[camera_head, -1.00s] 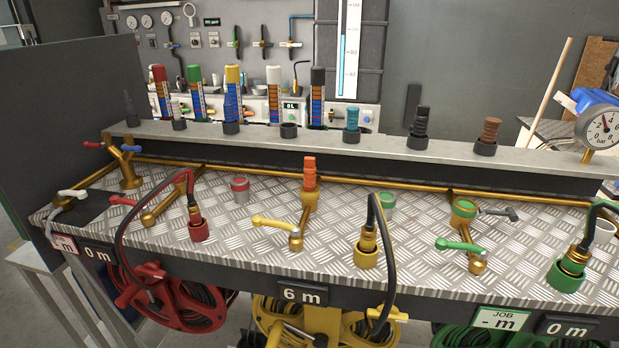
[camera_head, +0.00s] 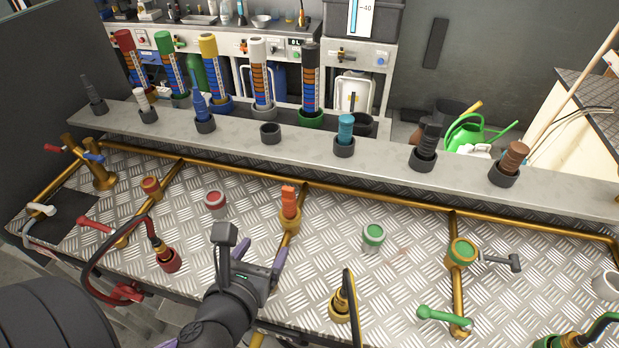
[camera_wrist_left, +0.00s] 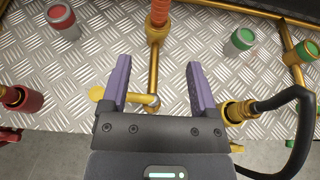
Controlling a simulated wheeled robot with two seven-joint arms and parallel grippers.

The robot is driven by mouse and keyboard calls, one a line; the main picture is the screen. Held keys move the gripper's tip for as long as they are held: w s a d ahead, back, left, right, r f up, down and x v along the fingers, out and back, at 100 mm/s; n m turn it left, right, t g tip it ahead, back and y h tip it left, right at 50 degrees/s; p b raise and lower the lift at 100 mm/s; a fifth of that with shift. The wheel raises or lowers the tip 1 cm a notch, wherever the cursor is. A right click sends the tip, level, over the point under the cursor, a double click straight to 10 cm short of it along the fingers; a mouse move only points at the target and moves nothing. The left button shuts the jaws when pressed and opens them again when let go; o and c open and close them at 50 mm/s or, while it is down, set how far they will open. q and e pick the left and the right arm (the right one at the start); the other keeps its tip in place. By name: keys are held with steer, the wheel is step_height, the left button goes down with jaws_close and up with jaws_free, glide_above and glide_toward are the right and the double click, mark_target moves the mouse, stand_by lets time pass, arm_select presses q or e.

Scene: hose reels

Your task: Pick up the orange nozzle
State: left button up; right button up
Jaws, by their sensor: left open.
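The orange nozzle (camera_head: 288,201) stands upright in a brass socket on the pipe stub, near the middle of the checker-plate bench. In the left wrist view the orange nozzle (camera_wrist_left: 159,12) is at the top edge, its upper part cut off. My left gripper (camera_head: 254,262) is open and empty, on the near side of the nozzle and apart from it. In the left wrist view the purple fingers of my left gripper (camera_wrist_left: 158,72) point toward the nozzle, with the brass pipe and valve between them. My right gripper is in neither current view.
A red-ringed cup (camera_head: 216,204) stands left of the nozzle, a green-ringed cup (camera_head: 373,237) to its right. A yellow-collared hose end (camera_wrist_left: 240,111) is close to the right finger. A grey shelf (camera_head: 310,145) with several dark-based nozzles runs behind.

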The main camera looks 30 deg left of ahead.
arm_select(q)
glide_toward(287, 194)
step_height(287, 194, down, 2)
steer(key=w, duration=0.2)
steer(key=x, duration=0.2)
steer(key=b+x, duration=0.1)
steer(key=x, duration=0.2)
steer(key=r+x, duration=0.1)
steer(key=x, duration=0.2)
steer(key=shift+w+a+b, duration=0.25)
steer(key=shift+a+b, duration=0.05)
steer(key=shift+b, duration=0.05)
arm_select(e)
steer(key=shift+s+d+f, duration=0.2)
steer(key=shift+s+f, duration=0.4)
steer(key=shift+f, duration=0.15)
arm_select(q)
jaws_close()
